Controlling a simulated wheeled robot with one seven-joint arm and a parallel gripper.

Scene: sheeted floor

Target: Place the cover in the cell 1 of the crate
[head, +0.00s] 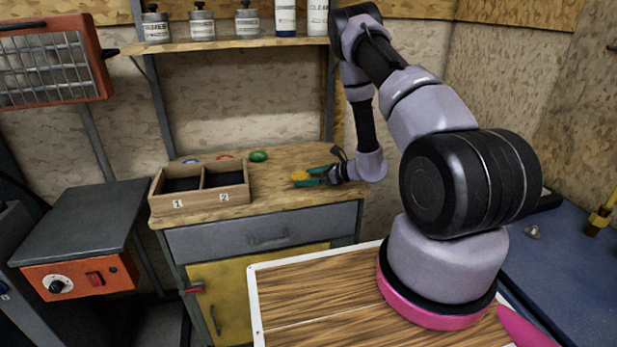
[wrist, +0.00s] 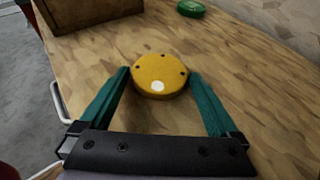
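The yellow round cover (wrist: 160,74) lies flat, face up, between the two teal fingers of my gripper (wrist: 160,72). Its top has small dark holes and one white spot. The fingertips meet its left and right edges, so my gripper looks shut on it. The cover (head: 300,176) also shows in the head view, at or just above the wooden worktop; any gap below it is hard to tell. The wooden crate (head: 198,202) stands to the left, with cell 1 (head: 180,185) on the left and cell 2 (head: 224,179) on the right. Both cells look empty.
A green disc (head: 258,156), a red disc (head: 225,157) and a blue disc (head: 190,161) lie on the worktop (head: 285,198) behind the crate. A shelf (head: 230,43) with bottles hangs above. Bare worktop lies between crate and gripper.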

